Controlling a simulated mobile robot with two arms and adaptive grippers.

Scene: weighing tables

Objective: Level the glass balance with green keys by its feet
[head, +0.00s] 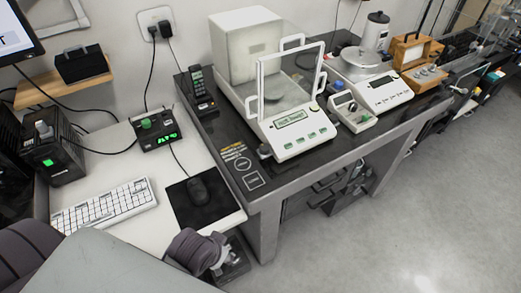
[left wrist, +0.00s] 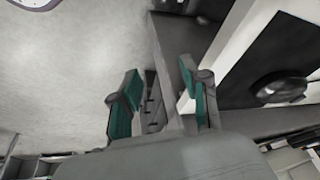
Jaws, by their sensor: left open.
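The glass balance with green keys (head: 297,136) stands on the dark weighing table, with a lit display and a row of green keys on its front. Its glass-sided draft shield has a white frame (head: 262,88) around a round pan. A dark foot (head: 264,152) shows at its front left corner; the other feet are hidden or too small to make out. My left gripper (head: 228,263) is low in front of the white desk, well apart from the balance. In the left wrist view its green-padded fingers (left wrist: 160,88) are spread with nothing between them.
A handset (head: 199,88) stands left of the balance. A second balance (head: 380,90) stands to its right. The floor (head: 410,195) in front is clear.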

